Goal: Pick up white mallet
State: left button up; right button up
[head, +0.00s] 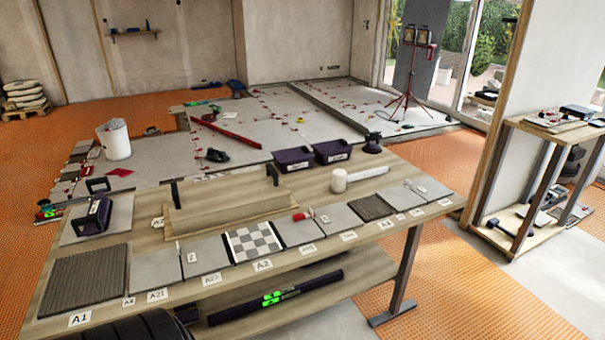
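The white mallet (339,181) lies on the wooden table toward the back, right of centre. Its pale cylindrical head stands at the left and its light handle points right and slightly away. Nothing covers it. Neither of my grippers shows in the head view.
The table (330,205) carries a row of tile samples along its front edge, including a checkered tile (254,243) and a dark ribbed tile (86,280). Dark bins (293,159) stand behind the mallet, and a black suction lifter (373,143) is at the back edge. A shelf (545,130) stands at right.

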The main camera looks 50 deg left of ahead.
aim_at(339, 178)
jog(key=u, duration=1.25)
